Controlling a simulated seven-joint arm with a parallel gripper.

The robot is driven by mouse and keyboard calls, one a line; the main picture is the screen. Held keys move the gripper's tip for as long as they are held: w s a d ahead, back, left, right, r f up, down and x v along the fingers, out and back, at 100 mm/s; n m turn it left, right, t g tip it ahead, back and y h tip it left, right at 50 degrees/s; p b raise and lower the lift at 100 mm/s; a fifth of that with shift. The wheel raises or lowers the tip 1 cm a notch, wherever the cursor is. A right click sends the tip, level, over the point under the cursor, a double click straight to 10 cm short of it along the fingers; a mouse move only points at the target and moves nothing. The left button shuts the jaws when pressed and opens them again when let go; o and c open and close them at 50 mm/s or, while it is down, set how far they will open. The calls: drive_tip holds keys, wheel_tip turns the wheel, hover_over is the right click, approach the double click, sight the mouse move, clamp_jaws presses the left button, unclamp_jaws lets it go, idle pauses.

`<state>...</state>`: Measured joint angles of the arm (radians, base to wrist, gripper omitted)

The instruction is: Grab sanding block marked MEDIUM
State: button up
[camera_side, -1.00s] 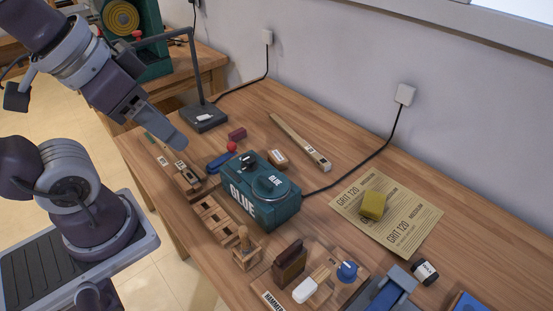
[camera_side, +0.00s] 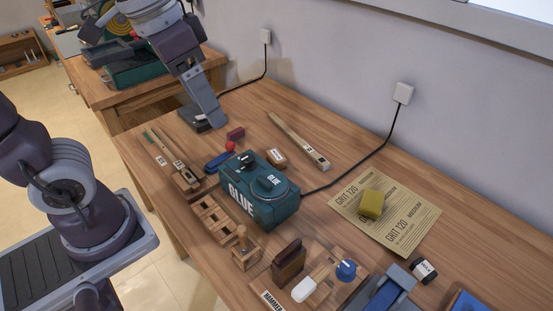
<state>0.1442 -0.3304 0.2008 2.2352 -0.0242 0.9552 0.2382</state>
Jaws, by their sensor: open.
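I cannot read MEDIUM on any block. A yellow block (camera_side: 371,204) lies on the sandpaper sheets (camera_side: 415,222) at right, far from my gripper. A small brown block with a white label (camera_side: 276,158) lies behind the glue pot, below and right of my gripper. A dark red block (camera_side: 236,133) lies just right of my gripper. A dark brown block (camera_side: 288,263) stands near the front.
The teal glue pot (camera_side: 262,205) stands mid-bench. A wooden rack (camera_side: 214,217) is in front of it. A long wooden bar (camera_side: 300,141) and a cable (camera_side: 365,163) lie behind. Bare bench shows between pot and sandpaper.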

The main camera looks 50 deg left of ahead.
drive_tip(key=w+a+f+m+g+y, duration=0.1)
drive_tip(key=w+f, duration=0.2)
drive_tip(key=w, duration=0.2)
drive_tip(key=w+a+f+m+g, duration=0.1)
drive_tip(key=w+f+g, duration=0.1)
drive_tip(key=w, duration=0.3)
drive_tip(key=m+y, duration=1.2)
drive_tip(key=m, duration=0.2)
approach(277, 156)
drive_tip(key=shift+w+a+f, duration=0.2)
drive_tip(key=shift+a+f, duration=0.05)
drive_tip(key=shift+a, duration=0.55)
drive_tip(key=shift+a+f, duration=0.2)
drive_tip(key=shift+f, duration=0.05)
drive_tip(key=x, duration=0.6)
drive_tip(key=shift+a+f, duration=0.15)
drive_tip(key=shift+a, duration=0.15)
clamp_jaws()
